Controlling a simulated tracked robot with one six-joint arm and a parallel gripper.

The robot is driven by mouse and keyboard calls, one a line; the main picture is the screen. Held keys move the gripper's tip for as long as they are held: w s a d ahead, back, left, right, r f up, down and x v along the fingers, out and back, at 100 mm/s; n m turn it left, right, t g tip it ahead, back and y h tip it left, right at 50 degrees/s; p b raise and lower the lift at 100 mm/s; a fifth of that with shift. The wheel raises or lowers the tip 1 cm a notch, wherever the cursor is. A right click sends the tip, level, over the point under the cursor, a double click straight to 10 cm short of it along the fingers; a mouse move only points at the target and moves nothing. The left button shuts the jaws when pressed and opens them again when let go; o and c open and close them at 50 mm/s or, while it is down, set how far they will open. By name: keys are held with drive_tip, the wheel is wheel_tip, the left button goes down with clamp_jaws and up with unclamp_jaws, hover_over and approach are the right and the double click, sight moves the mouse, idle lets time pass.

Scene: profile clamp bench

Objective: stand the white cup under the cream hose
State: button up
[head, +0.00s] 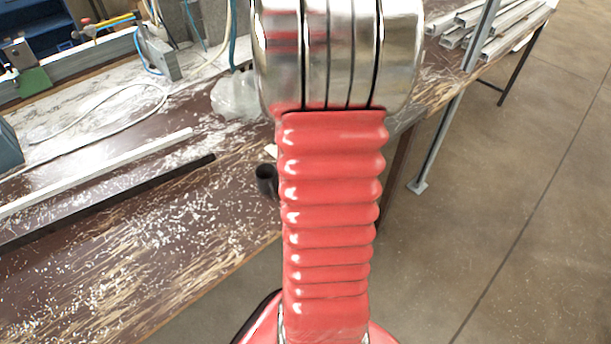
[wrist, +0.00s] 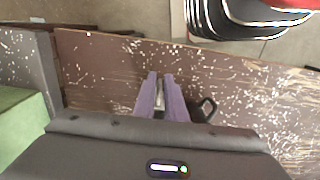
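I cannot make out a white cup in either view. A dark cup (head: 266,180) stands near the bench's front edge in the head view, partly behind my red arm. In the wrist view, my gripper's purple fingers (wrist: 161,76) point over the brown bench, close together with a narrow gap. A pale grey strip shows between them, and I cannot tell what it is. A dark loop like a handle (wrist: 208,106) shows just right of the fingers. A cream hose (head: 228,35) hangs at the back of the bench in the head view. My gripper is hidden there.
A white bar (head: 105,168) and a black bar (head: 120,195) lie along the bench (head: 130,255). A crumpled clear bag (head: 236,97) lies behind the dark cup. Metal profiles (head: 490,25) are stacked at top right. Pale shavings cover the bench.

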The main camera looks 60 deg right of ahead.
drive_tip(key=o, duration=0.3)
drive_tip(key=shift+o, duration=0.2)
drive_tip(key=shift+r, duration=0.15)
wheel_tip(320, 180, up, 12)
idle(0.4)
drive_tip(key=shift+w, duration=0.1)
idle(0.6)
drive_tip(key=w+a+r+n+t, duration=0.1)
drive_tip(key=a+r+t, duration=0.2)
drive_tip(key=a, duration=1.3)
drive_tip(key=w+a+r+n+t, duration=0.1)
drive_tip(key=a+r+t, duration=0.1)
drive_tip(key=a, duration=1.5)
drive_tip(key=shift+w+a+r+n+t, duration=0.15)
drive_tip(key=shift+r+n+t, duration=0.2)
drive_tip(key=shift+r, duration=0.5)
drive_tip(key=shift+o, duration=0.6)
